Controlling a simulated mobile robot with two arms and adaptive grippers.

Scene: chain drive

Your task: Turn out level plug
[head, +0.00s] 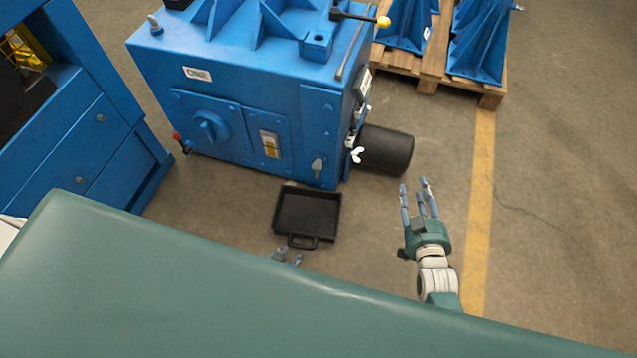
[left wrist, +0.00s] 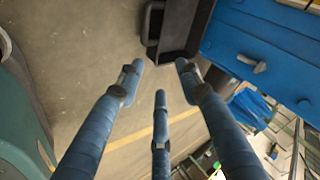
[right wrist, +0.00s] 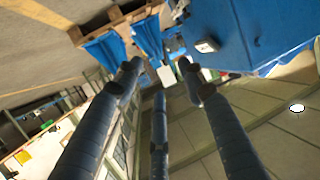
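The blue machine housing (head: 240,95) stands ahead. A small grey fitting (head: 318,165) sticks out low on its front face, near the right corner; a grey fitting on blue also shows in the left wrist view (left wrist: 250,63). I cannot tell which one is the level plug. My left gripper (head: 287,254) is largely hidden behind my green body, near the tray handle; its fingers are spread and empty in the left wrist view (left wrist: 160,80). My right gripper (head: 417,190) is open and empty, right of the machine, touching nothing.
A black tray (head: 307,242) with a handle lies on the floor before the machine. A black cylinder (head: 386,149) juts from its right side. A blue cabinet (head: 75,140) stands at left. A pallet (head: 432,68) with blue castings is behind. Floor at right is clear.

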